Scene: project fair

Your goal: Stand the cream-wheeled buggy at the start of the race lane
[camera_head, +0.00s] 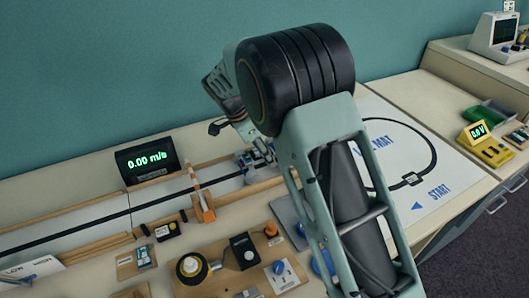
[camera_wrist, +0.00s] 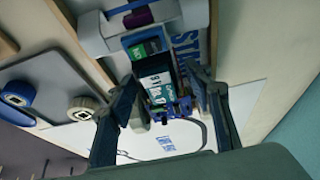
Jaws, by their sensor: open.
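My gripper (camera_wrist: 163,125) is open in the wrist view, with one dark finger on each side of a small buggy (camera_wrist: 158,88). The buggy carries a green part, a white-lettered label and blue pieces at its near end. Its wheels are mostly hidden, so I cannot be sure of their colour; a pale wheel edge shows by the left finger. I cannot tell whether the fingers touch it. In the head view the buggy (camera_head: 258,164) is partly hidden at the right end of the race lane (camera_head: 150,212), below my gripper.
An orange-and-white gate (camera_head: 201,194) spans the lane. A display (camera_head: 148,160) reads 0.00 m/s behind it. A grey tray (camera_wrist: 50,75) with a blue wheel (camera_wrist: 17,94) and a cream wheel (camera_wrist: 82,108) lies beside the lane. A mat (camera_head: 440,165) marked START is at right.

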